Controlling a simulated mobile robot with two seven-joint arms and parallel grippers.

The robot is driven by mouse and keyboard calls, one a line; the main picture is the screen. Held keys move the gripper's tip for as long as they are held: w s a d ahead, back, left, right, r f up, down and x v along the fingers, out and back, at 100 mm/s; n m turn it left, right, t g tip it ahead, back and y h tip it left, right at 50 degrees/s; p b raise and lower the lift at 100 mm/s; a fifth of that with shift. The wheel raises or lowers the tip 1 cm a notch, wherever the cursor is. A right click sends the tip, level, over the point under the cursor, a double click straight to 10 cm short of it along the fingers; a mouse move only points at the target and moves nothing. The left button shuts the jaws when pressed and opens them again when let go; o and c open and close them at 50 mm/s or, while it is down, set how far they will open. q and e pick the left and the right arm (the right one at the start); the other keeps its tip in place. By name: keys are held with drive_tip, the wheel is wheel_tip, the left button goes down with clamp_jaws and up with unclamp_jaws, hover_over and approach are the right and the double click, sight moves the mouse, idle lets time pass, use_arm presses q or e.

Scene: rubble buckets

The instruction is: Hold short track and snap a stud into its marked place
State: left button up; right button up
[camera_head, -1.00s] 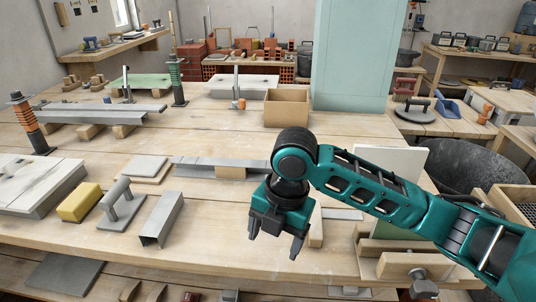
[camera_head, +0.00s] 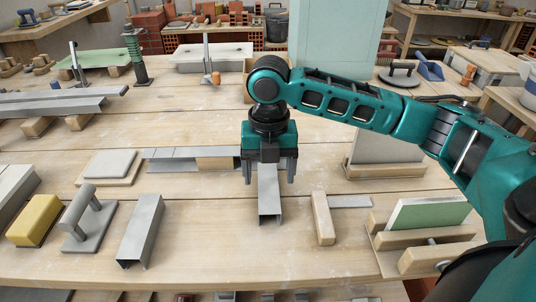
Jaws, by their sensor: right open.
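My right gripper (camera_head: 269,176) points down with its fingers spread. It is open, and the fingers stand on either side of a short grey metal channel (camera_head: 269,203). The channel's near end shows an open profile; its far end is hidden under the gripper. I cannot tell whether the fingers touch it. A second grey channel (camera_head: 140,232) lies open side down at the front left. A long grey metal strip (camera_head: 172,153) with cross lines runs behind, from the left to near the gripper. I cannot tell for sure which piece is the short track. My left gripper is not in view.
A yellow block (camera_head: 34,220) and a grey float (camera_head: 88,222) lie at the left. A wooden block (camera_head: 322,218) lies right of the channel. A wooden clamp fixture with a green-faced board (camera_head: 425,214) stands at the right. The front middle tabletop is mostly clear.

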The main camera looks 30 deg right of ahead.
sight(269, 190)
wheel_tip(269, 190, down, 5)
drive_tip(key=shift+r+b, duration=0.15)
drive_tip(key=shift+b, duration=0.3)
drive_tip(key=shift+f, duration=0.8)
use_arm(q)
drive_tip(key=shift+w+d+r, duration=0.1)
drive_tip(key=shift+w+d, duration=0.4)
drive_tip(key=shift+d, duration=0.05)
use_arm(e)
drive_tip(key=c, duration=1)
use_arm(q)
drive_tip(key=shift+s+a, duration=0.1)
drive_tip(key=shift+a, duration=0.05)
use_arm(e)
drive_tip(key=o, duration=1.1)
drive_tip(key=shift+r, duration=0.55)
use_arm(q)
drive_tip(key=p, duration=0.1)
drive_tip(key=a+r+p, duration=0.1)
drive_tip(key=p, duration=0.1)
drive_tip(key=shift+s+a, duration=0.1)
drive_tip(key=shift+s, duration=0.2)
use_arm(e)
wheel_tip(269, 190, up, 12)
drive_tip(key=shift+f, duration=0.1)
